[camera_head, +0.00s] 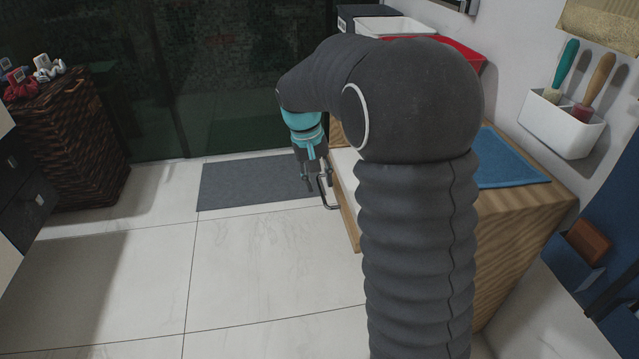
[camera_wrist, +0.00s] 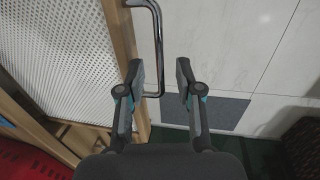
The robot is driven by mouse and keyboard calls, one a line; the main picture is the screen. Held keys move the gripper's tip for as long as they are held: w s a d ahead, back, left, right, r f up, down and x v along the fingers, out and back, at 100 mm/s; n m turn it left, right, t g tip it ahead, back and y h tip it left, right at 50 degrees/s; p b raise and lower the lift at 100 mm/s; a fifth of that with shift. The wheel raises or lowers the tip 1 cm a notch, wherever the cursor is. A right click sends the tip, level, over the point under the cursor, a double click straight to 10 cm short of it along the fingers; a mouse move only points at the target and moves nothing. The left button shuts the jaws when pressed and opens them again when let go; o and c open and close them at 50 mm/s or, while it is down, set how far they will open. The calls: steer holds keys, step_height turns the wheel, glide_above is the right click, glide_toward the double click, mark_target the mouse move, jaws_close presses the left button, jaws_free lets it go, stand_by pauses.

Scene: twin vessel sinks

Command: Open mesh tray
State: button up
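The mesh tray (camera_wrist: 60,50) shows in the wrist view as a white perforated panel with a wooden front rail (camera_wrist: 120,40). A bent metal handle (camera_wrist: 157,28) stands out from that rail. My gripper (camera_wrist: 160,75) is open, with one finger on each side of the handle's long bar; the bar is closer to the left finger, and a gap shows on the right. In the head view my gripper (camera_head: 315,182) points down by the handle (camera_head: 331,200), at the wooden cabinet's front. My arm hides much of the tray there.
A grey mat (camera_head: 245,184) lies on the tiled floor before the cabinet. A wicker basket (camera_head: 75,140) stands at the left. A blue towel (camera_head: 510,160) lies on the wooden cabinet top, with a red bin (camera_head: 465,55) behind. The floor in front is clear.

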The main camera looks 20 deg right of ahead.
step_height(320, 180, up, 10)
steer(key=a, duration=0.2)
steer(key=shift+w+r, duration=0.1)
steer(key=shift+w, duration=0.05)
step_height(320, 180, down, 4)
steer(key=s+n, duration=0.1)
steer(key=s, duration=0.2)
steer(key=s+r+t+y, duration=0.1)
steer(key=s+t, duration=0.4)
steer(key=s, duration=2)
steer(key=shift+t+y, duration=0.4)
steer(key=shift+y, duration=0.2)
steer(key=shift+r, duration=0.1)
